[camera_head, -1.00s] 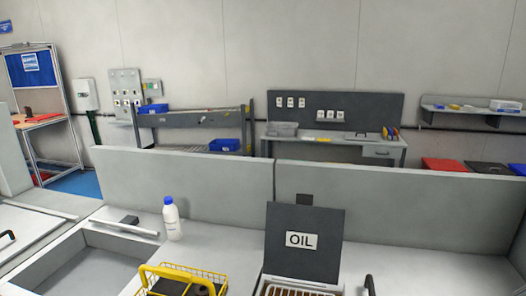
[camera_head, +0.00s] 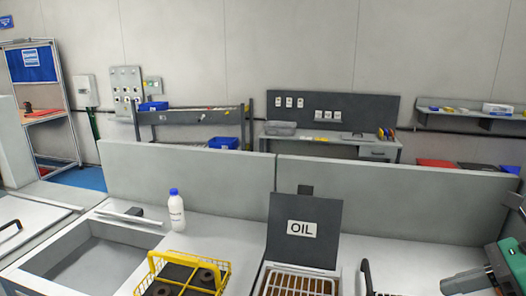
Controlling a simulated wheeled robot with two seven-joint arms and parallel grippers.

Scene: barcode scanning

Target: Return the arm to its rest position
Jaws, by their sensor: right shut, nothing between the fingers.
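My right gripper (camera_head: 465,281) shows at the lower right edge, a grey tip in front of a green and grey body. It is shut and empty, and it is cut off by the frame's edge. It is apart from the open box with the dark lid marked OIL (camera_head: 302,231), which stands to its left. My left gripper is not in view.
A white bottle with a blue cap (camera_head: 176,213) stands upright on the counter. A yellow wire basket (camera_head: 222,275) with dark round things is at the front. A sunken basin (camera_head: 90,258) is at left. A low grey partition (camera_head: 190,180) runs behind.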

